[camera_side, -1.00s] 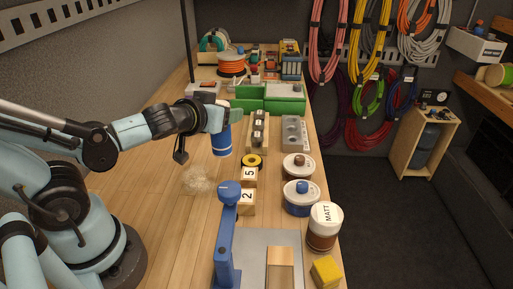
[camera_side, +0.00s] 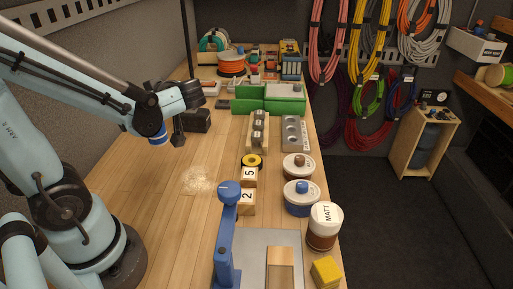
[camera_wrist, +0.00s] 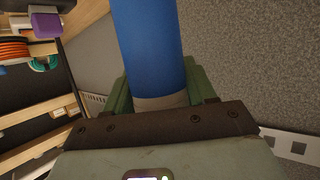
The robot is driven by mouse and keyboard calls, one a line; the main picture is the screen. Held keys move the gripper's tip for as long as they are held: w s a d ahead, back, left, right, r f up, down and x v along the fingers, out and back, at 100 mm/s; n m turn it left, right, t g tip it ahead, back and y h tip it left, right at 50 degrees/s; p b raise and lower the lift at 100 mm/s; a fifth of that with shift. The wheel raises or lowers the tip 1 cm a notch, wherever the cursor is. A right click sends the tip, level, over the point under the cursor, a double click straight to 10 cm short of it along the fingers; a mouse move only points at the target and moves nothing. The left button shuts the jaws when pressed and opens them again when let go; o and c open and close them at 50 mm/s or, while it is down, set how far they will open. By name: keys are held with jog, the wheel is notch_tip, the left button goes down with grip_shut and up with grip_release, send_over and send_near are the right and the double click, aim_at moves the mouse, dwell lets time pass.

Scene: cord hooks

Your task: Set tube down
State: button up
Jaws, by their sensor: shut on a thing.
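The blue tube (camera_wrist: 150,45) is held in my gripper (camera_wrist: 160,95), between its green fingers in the wrist view. A grey band is at the tube's near end, and its far end runs out of the top of that view. In the side view only a short blue piece of the tube (camera_side: 159,139) shows below my wrist, over the left part of the bench. My arm hides the rest of the tube and the fingers there. I cannot tell how far the tube is above the bench.
A dark block (camera_side: 197,121) lies on the bench close to the right of my wrist. A green case (camera_side: 270,105), a wooden rack (camera_side: 257,132) and numbered blocks (camera_side: 248,177) stand farther right. Bare wood (camera_side: 150,190) lies in front, with a pale fuzzy tangle (camera_side: 198,180).

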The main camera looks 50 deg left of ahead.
aim_at(165, 132)
jog(key=shift+f, duration=3.6)
jog(key=o, duration=1.2)
jog(key=v, duration=0.7)
jog(key=shift+d, duration=0.15)
jog(key=m, duration=0.1)
jog(key=m+h, duration=0.1)
jog(key=t, duration=0.1)
jog(key=shift+w+d+f+m, duration=0.25)
jog(key=shift+w+f+m, duration=0.05)
jog(key=shift+w+m, duration=0.1)
jog(key=w+d+m+t+h, duration=0.2)
jog(key=d+m+t+h, duration=0.2)
jog(key=d+m+h, duration=0.2)
jog(key=w+d+r+m+t+h, duration=0.1)
jog(key=w+d+m+t+h, duration=0.2)
jog(key=d+m+h, duration=0.3)
jog(key=shift+d+r+m+t, duration=0.3)
jog(key=shift+m+t, duration=0.4)
jog(key=shift+m, duration=1.8)
